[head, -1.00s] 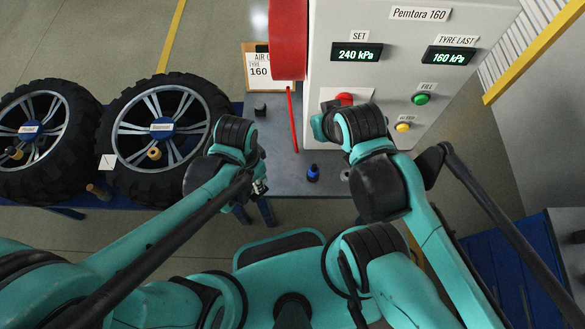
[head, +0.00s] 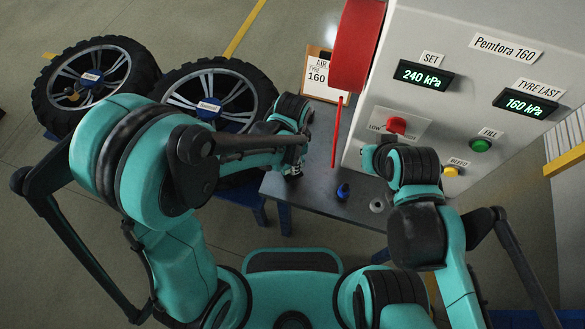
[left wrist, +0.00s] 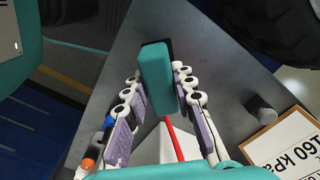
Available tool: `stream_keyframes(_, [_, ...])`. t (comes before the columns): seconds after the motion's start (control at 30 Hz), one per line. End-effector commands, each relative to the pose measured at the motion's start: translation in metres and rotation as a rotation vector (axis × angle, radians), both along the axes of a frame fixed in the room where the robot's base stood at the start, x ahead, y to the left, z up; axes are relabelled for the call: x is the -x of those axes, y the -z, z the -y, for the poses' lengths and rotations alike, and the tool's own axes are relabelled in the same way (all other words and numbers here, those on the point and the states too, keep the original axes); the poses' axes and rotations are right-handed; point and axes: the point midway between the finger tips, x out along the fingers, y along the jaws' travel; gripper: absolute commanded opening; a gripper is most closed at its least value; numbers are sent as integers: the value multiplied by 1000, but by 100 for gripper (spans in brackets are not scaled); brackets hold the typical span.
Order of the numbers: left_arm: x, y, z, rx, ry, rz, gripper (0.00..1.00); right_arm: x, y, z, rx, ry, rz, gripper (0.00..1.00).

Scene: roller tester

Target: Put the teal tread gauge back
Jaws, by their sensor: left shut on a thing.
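The teal tread gauge (left wrist: 155,80) is a block-shaped piece, seen in the left wrist view between the two fingers of my left gripper (left wrist: 158,88). The gripper is shut on it, over the grey bench top (left wrist: 225,75). A narrow dark area shows along the gauge's far edge; I cannot tell whether it is a holder or a shadow. In the head view my left gripper (head: 296,166) is at the bench's left side, and the gauge is hidden there. My right gripper (head: 374,160) is in front of the tester, its fingers hidden.
The tester cabinet (head: 455,90) with its red drum (head: 357,45) stands behind the bench. A blue-capped item (head: 343,191) and a grey ring (head: 377,206) are on the bench. A framed card (head: 322,78) stands at the back. Two tyres (head: 95,80) are at left.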

Motion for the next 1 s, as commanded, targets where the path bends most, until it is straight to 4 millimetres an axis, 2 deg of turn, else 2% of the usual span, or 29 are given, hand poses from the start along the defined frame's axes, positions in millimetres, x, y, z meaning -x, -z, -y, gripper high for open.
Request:
stream_keyframes(0.2, [0,35,0,0,0,0,0,0,19,0,0,0,0,0])
stream_keyframes(0.6, [1,39,0,0,0,0,0,0,22,0,0,0,0,0])
stream_keyframes(0.63, [0,39,0,0,0,0,30,0,21,0,0,0,0,0])
stream_keyframes(0.7, [0,38,0,0,0,0,46,0,20,0,0,0,0,0])
stream_keyframes(1.0, [1,37,0,0,0,0,46,0,19,0,0,0,0,0])
